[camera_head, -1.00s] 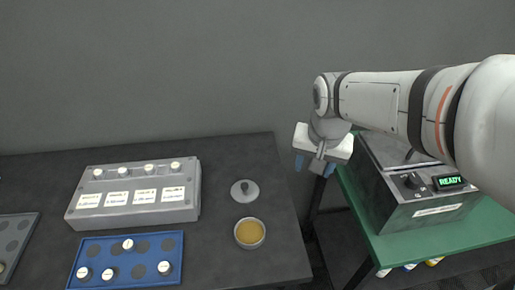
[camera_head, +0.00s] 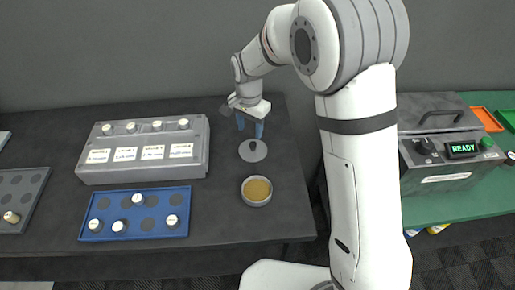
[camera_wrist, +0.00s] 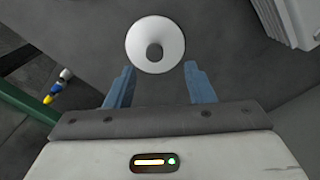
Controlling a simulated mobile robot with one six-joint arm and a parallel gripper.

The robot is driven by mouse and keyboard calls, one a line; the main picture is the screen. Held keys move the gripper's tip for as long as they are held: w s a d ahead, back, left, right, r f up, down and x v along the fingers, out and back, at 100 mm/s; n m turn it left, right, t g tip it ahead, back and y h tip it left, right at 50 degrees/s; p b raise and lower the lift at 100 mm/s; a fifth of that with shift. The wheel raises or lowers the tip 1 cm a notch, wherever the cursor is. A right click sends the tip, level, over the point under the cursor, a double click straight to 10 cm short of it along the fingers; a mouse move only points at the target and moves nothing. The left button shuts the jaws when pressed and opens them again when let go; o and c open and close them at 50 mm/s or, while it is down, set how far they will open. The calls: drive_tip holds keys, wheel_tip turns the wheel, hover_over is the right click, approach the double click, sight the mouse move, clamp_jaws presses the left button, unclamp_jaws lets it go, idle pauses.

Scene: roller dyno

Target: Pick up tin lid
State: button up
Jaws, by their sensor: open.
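The tin lid (camera_head: 253,151) is a round grey disc with a dark knob, lying on the dark table. It also shows in the wrist view (camera_wrist: 155,44), beyond my fingertips and roughly between them. My gripper (camera_head: 250,128) has blue fingers and is above the table, a little behind the lid in the head view. In the wrist view my gripper (camera_wrist: 160,72) is open with nothing between its fingers. A round tin (camera_head: 256,191) with tan contents stands in front of the lid, open at the top.
A grey box (camera_head: 145,171) with several white-capped vials stands left of the lid. A blue tray (camera_head: 97,228) lies in front of it, and a grey tray (camera_head: 38,183) at far left. A device reading READY (camera_head: 440,180) stands on a green table (camera_head: 430,214) at right.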

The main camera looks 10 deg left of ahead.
sight(253, 142)
drive_tip(key=f, duration=0.1)
drive_tip(key=f+p, duration=0.1)
drive_tip(key=f, duration=0.1)
drive_tip(key=d+f, duration=0.1)
drive_tip(key=f, duration=0.1)
drive_tip(key=shift+w+f+p, duration=0.25)
drive_tip(key=shift+p, duration=0.15)
drive_tip(key=shift+f, duration=0.45)
clamp_jaws()
